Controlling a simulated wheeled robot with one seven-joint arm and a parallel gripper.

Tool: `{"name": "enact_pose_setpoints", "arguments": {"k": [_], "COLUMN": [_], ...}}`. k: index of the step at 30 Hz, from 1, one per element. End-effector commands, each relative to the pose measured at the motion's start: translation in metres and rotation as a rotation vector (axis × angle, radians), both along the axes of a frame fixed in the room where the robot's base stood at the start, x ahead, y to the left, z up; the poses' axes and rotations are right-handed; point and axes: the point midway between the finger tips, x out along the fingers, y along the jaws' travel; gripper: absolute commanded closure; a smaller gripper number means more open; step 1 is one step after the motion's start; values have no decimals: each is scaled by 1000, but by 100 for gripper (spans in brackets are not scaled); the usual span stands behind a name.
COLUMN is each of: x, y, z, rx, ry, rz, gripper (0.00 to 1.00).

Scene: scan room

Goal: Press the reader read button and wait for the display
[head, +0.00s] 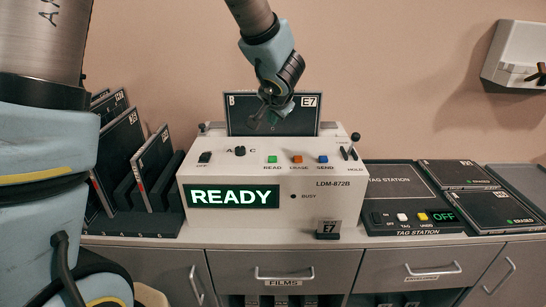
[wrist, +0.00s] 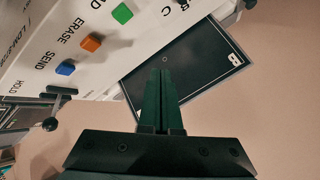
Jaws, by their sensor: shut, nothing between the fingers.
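The white reader (head: 240,222) stands on the counter, and its green-lit display (head: 233,196) says READY. The green READ button (head: 272,159) is on its sloped top, left of the orange ERASE button (head: 297,159) and the blue SEND button (head: 322,159). A dark cassette (head: 238,118) marked E7 stands upright at the back of the reader. My gripper (head: 262,118) is shut and empty, above the reader in front of the cassette. In the wrist view, the fingers (wrist: 160,75) overlap the cassette (wrist: 195,65), and the READ button (wrist: 122,13) is apart from them, up and left.
A rack (head: 150,222) of dark cassettes stands left of the reader. The tag station (head: 400,190), showing OFF, and stacked cassettes (head: 500,208) lie to the right. A small E7 tag (head: 328,228) stands at the reader's front right. A lever (head: 354,140) rises at its right end.

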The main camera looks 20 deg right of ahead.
Motion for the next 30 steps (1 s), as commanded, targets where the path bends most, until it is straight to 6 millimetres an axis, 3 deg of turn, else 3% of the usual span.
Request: {"name": "enact_pose_setpoints", "arguments": {"k": [11,30], "x": [0,0], "y": [1,1], "z": [-10,-86], "rx": [1,0], "ry": [1,0], "rz": [1,2], "gripper": [100,100]}}
